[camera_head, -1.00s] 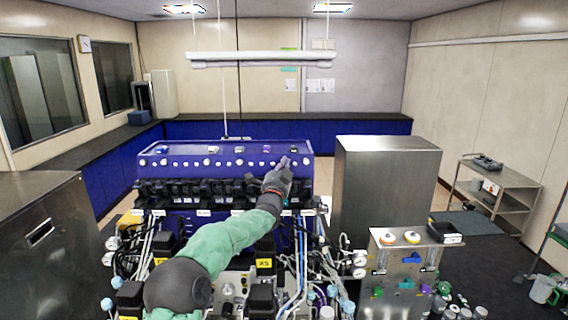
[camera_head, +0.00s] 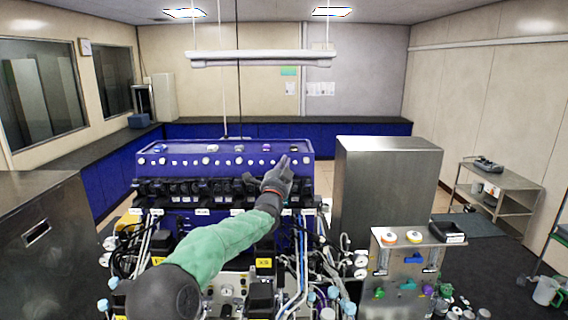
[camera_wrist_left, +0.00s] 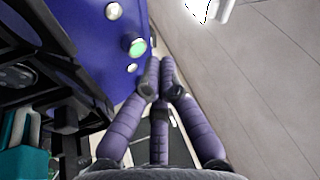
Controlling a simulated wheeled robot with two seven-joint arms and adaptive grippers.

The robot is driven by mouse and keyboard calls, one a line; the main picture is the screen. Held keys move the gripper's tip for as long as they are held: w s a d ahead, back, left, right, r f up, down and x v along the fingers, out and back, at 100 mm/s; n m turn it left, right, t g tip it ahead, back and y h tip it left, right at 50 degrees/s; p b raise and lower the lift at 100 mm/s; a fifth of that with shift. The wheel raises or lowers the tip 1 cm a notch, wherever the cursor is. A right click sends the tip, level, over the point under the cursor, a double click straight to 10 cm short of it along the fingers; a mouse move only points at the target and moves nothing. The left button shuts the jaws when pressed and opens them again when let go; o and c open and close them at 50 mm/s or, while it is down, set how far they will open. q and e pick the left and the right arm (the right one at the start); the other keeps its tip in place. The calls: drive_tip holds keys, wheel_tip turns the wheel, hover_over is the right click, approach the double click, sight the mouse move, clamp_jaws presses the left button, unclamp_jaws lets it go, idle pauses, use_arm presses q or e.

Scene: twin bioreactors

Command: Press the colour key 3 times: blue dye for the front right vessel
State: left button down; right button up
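The blue bioreactor control panel (camera_head: 225,152) runs across the middle of the head view, with a row of small pale round keys and knobs on its face. In the left wrist view, a round key lit green (camera_wrist_left: 134,46) sits on the blue panel, with small white knobs (camera_wrist_left: 113,11) near it. My left gripper (camera_head: 288,162) is at the panel's right end, in front of its face. In the wrist view its purple fingers (camera_wrist_left: 159,70) are drawn together and empty, just right of the green key. I cannot tell whether the tips touch the panel. The vessels are largely hidden.
A tall steel cabinet (camera_head: 386,190) stands just right of the panel. Another steel cabinet (camera_head: 40,270) is at the left. Tubes, cables and black units crowd the space below my arm. A gauge stand (camera_head: 405,262) is at the lower right.

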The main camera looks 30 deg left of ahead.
use_arm(q)
drive_tip(key=s+d+b, duration=0.1)
drive_tip(key=s, duration=0.1)
drive_tip(key=s+d+r+b, duration=0.1)
drive_tip(key=shift+s+d, duration=0.15)
drive_tip(key=shift+s, duration=0.2)
drive_tip(key=shift+w, duration=0.1)
drive_tip(key=shift+w+a+f, duration=0.2)
drive_tip(key=shift+w+a, duration=0.25)
drive_tip(key=shift+w, duration=0.2)
drive_tip(key=shift+w+a+f, duration=0.2)
drive_tip(key=shift+w+a, duration=0.2)
drive_tip(key=shift+w, duration=0.2)
